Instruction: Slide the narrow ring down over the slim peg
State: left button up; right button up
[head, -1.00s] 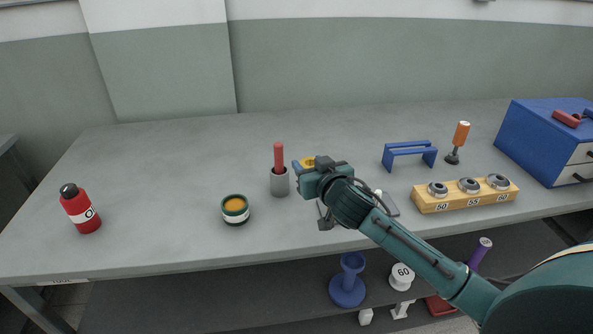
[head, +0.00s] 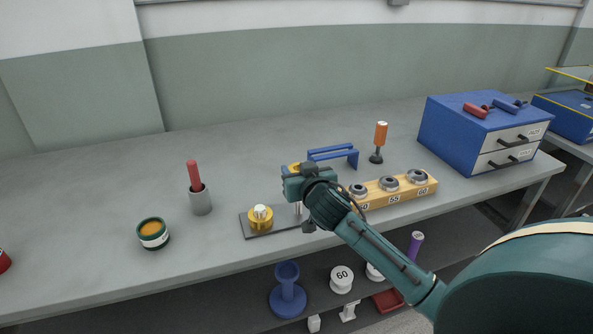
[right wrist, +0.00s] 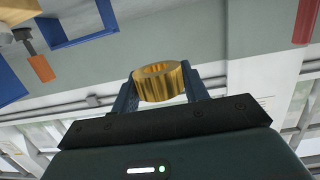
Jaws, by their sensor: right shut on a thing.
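A gold-coloured narrow ring (right wrist: 158,82) is held between the two fingers of my right gripper (right wrist: 163,90) in the right wrist view. In the head view the gripper (head: 293,170) is above the right part of a dark base plate (head: 285,224), and only a little of the ring shows. A thin silver upright, apparently the slim peg (head: 298,208), stands below the gripper, partly hidden by it. The ring is above the peg; I cannot tell whether they are lined up. A second gold ring (head: 261,222) sits around a silver-topped peg on the plate's left part. My left gripper is not in view.
A wooden block (head: 402,199) with several metal rings stands right of the arm. Behind are a blue bracket (head: 333,151) and an orange-handled tool (head: 380,140). A grey cup (head: 201,201) and green tin (head: 153,238) stand left. The left bench top is mostly clear.

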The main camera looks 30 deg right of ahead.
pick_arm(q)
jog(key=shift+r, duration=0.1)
pick_arm(e)
jog(key=shift+r+p, duration=0.1)
jog(key=shift+p, duration=0.2)
jog(key=shift+f+b, duration=0.85)
jog(key=shift+f, duration=0.5)
jog(key=shift+f+b, duration=0.85)
jog(key=shift+b, duration=0.05)
jog(key=shift+f+b, duration=0.55)
jog(key=shift+f, duration=0.2)
pick_arm(q)
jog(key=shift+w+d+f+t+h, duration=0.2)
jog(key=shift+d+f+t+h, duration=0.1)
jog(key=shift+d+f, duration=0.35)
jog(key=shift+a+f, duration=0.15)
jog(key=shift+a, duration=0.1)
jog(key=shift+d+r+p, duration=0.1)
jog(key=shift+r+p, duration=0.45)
jog(key=shift+p, duration=0.05)
